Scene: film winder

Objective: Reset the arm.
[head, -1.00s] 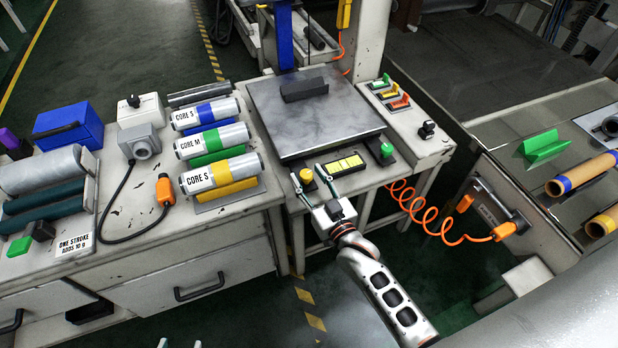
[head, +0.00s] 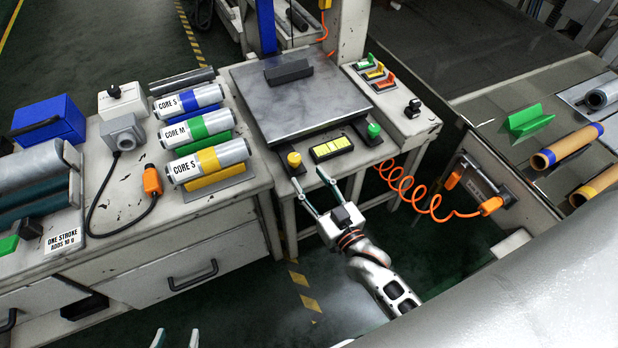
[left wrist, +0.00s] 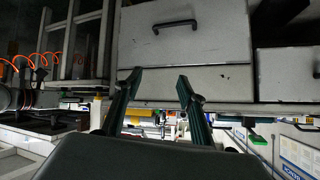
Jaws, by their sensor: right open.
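My right gripper (head: 309,178) is open and empty in the head view. Its fingertips are apart, just in front of the near edge of the press stand, below the yellow button (head: 294,160) and the yellow-lit display (head: 332,148). The right arm reaches down to the lower right. My left gripper (head: 176,339) shows only as two separated fingertips at the bottom edge of the head view. In the left wrist view its fingers (left wrist: 157,75) are apart with nothing between them, facing a grey drawer front (left wrist: 190,35).
The left bench holds three labelled core rolls (head: 207,160), a blue box (head: 47,122) and an orange plug (head: 152,182). A metal plate (head: 300,105) and green button (head: 374,131) are on the stand. A coiled orange cable (head: 415,195) hangs right of the right gripper. Open floor lies below.

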